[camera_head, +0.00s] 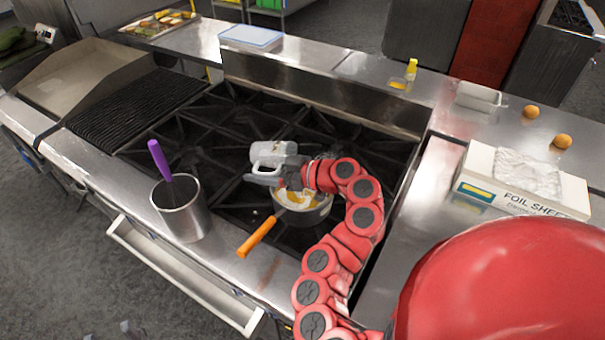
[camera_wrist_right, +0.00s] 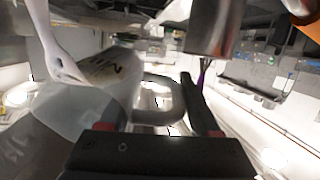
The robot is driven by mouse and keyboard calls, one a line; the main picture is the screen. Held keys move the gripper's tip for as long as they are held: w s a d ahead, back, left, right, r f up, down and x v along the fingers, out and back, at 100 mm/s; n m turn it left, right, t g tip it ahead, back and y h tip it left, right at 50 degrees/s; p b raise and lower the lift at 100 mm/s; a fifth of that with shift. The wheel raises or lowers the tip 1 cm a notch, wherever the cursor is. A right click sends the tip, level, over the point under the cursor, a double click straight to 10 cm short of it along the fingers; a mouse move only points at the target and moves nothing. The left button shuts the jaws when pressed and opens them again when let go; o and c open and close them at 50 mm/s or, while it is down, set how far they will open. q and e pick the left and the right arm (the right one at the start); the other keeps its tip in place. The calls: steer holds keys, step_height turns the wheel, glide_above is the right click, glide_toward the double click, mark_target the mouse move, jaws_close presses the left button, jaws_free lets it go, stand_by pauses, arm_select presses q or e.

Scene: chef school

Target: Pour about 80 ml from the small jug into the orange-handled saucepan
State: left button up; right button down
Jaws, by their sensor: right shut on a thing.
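My right gripper (camera_head: 284,174) is shut on the handle of the small jug (camera_head: 266,153), a pale grey-white vessel that looks tipped over. The orange-handled saucepan (camera_head: 318,217) sits on the front of the stove, just below the gripper, with yellow and white contents. Its orange handle (camera_head: 257,238) points to the front left. In the right wrist view the jug (camera_wrist_right: 105,78) fills the left side, its handle between my fingers (camera_wrist_right: 155,112). A whitish strand runs from its rim; I cannot tell surely whether it is liquid. My left gripper is not in view.
A steel pot (camera_head: 183,217) with a purple-handled utensil (camera_head: 159,160) stands left of the saucepan. A foil box (camera_head: 525,205) lies on the right counter. A bottle (camera_head: 411,72) and two orange-brown balls (camera_head: 531,111) are behind. An open drawer (camera_head: 180,270) juts out in front.

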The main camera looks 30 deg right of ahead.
steer(key=shift+s+d+r, duration=0.25)
steer(key=shift+r, duration=0.15)
